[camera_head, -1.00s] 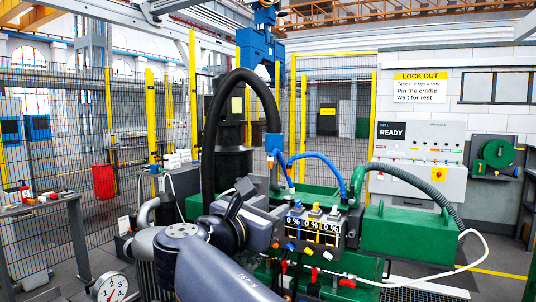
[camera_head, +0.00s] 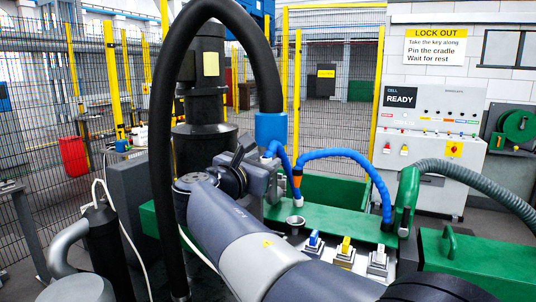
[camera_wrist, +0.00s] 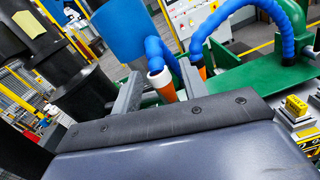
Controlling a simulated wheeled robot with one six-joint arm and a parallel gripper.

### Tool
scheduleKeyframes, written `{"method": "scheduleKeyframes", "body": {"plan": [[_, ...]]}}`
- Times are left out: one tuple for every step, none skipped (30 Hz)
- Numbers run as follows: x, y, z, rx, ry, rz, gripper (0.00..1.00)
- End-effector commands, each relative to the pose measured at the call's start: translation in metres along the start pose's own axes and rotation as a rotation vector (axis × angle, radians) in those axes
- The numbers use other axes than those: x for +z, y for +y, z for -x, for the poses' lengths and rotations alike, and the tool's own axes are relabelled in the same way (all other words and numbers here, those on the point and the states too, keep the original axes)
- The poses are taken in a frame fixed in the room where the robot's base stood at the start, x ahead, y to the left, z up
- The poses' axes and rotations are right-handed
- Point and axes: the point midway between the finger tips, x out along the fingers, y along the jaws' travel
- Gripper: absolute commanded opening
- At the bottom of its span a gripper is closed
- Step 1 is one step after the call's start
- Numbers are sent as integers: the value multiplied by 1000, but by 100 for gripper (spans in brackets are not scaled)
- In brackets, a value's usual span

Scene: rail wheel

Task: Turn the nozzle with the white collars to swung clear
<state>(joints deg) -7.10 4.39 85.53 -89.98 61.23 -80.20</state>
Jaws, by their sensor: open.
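The nozzle with the white collars is a blue segmented hose (camera_head: 285,163); in the wrist view its white collar and orange tip (camera_wrist: 166,91) show. A second blue hose (camera_head: 340,158) arches up from the green machine's right side, and its orange tip shows in the wrist view (camera_wrist: 202,72). My gripper (camera_head: 275,186) is beside the nozzles at the left, its fingers partly hidden in the head view. In the wrist view my gripper (camera_wrist: 160,90) is open, with the white-collared nozzle's tip appearing between the two grey fingers. I cannot tell whether they touch it.
A control cabinet (camera_head: 430,150) reads READY. Fencing stands behind.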

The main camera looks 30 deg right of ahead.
Motion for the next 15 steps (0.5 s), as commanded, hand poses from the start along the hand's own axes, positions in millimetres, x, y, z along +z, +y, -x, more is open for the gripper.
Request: {"method": "scheduleKeyframes", "body": {"plan": [[2, -1, -8, -4, 0, 0, 41], [2, -1, -12, -4, 0, 1, 41], [2, 0, -17, -3, 0, 0, 41], [2, 0, -20, -2, 0, 0, 41], [1, 0, -23, -2, 0, -1, 41], [1, 0, -26, -2, 0, -1, 41], [1, 0, -28, -1, 0, -1, 41], [0, 0, -30, -1, 1, -1, 41], [0, 0, -31, 0, 1, -1, 41], [0, 0, -32, 0, 1, -1, 41], [0, 0, -32, 0, 1, -1, 41], [0, 0, -32, 0, 1, -1, 41], [0, 0, -33, 0, 1, -1, 41], [0, 0, -33, 1, 1, -1, 41], [0, 0, -32, 1, 1, -1, 41]]}}
